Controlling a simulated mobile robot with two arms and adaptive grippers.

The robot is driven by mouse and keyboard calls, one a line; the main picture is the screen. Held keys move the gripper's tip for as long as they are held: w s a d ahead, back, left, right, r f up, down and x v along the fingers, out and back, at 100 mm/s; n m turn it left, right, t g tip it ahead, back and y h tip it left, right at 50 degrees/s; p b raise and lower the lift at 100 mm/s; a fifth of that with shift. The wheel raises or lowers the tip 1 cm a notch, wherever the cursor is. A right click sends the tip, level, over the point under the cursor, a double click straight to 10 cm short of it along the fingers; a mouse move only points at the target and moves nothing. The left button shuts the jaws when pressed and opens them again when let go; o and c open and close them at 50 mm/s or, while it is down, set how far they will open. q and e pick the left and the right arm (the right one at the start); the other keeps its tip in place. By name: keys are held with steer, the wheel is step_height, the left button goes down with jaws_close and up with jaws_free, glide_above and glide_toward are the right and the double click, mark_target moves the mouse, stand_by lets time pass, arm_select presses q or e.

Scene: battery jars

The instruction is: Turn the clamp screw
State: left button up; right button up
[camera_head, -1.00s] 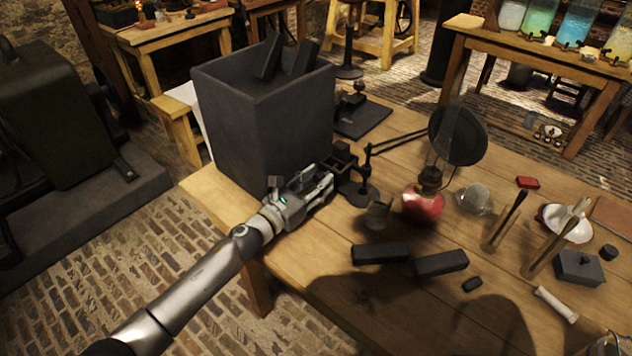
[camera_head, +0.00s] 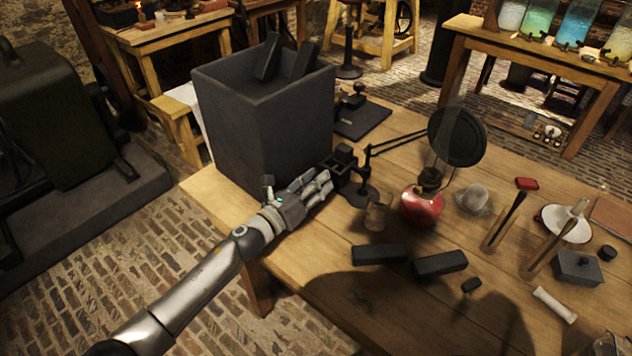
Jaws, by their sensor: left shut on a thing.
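My left gripper (camera_head: 326,184) reaches in from the lower left, low over the table (camera_head: 310,254) beside the big dark square jar (camera_head: 265,125). Its fingers are shut on a small part at the near side of a black clamp (camera_head: 345,162); this part, which may be the clamp screw, is mostly hidden by the fingers. The clamp is on a dark stand (camera_head: 363,192) right of the jar. Two dark plates (camera_head: 269,56) stick up out of the jar. My right gripper is not in view.
A red lamp (camera_head: 422,206) with a round black disc (camera_head: 457,136) stands right of the clamp. A small glass (camera_head: 377,216) and two black blocks (camera_head: 379,253) lie nearer. The table's front left part is bare.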

arm_select(q)
steer(key=shift+s+f+n, duration=0.1)
steer(key=shift+f+n, duration=0.05)
steer(key=shift+n, duration=1.05)
steer(key=o, duration=1)
steer(key=shift+o, duration=0.2)
steer(key=shift+a, duration=0.1)
steer(key=v, duration=1.2)
